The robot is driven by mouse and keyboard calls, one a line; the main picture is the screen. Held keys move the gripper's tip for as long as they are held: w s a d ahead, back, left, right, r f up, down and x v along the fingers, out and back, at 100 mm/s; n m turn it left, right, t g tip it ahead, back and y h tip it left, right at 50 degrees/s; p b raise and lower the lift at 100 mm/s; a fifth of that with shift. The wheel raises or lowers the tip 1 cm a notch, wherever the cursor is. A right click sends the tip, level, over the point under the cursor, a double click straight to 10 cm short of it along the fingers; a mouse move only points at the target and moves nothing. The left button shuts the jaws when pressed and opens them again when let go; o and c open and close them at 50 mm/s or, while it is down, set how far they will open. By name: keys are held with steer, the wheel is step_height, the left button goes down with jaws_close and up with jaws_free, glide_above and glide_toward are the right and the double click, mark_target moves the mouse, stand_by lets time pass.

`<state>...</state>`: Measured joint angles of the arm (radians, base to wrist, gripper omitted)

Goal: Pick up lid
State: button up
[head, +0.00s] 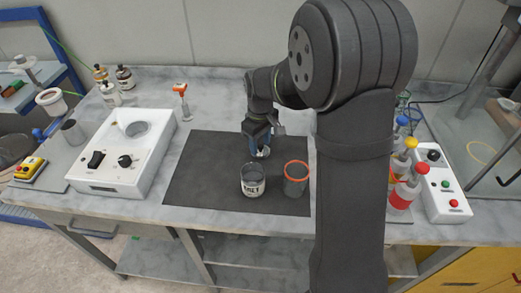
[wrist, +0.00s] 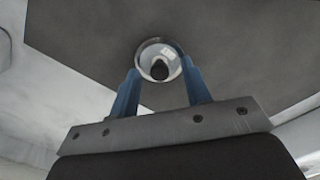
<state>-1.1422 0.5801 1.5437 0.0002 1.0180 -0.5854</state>
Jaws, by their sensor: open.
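The lid (wrist: 148,53) is a small round, pale metallic disc with a dark knob (wrist: 160,70) at its middle. It lies on the dark mat (wrist: 85,35), and only a small bright part of it shows below my gripper in the head view. My gripper (wrist: 161,66) is open and points down over the lid, with one blue finger at each side of the knob. I cannot tell whether the fingers touch the lid.
A dark cup with an orange rim (head: 296,178) stands right of the can. A white device (head: 122,178) is at left, with an orange-topped tool (head: 181,100) beside it. Bottles (head: 402,196) and a button box (head: 446,190) are at right. The mat's left part is clear.

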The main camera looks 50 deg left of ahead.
steer(key=shift+f, duration=0.2)
jaws_close()
steer(key=shift+r, duration=0.1)
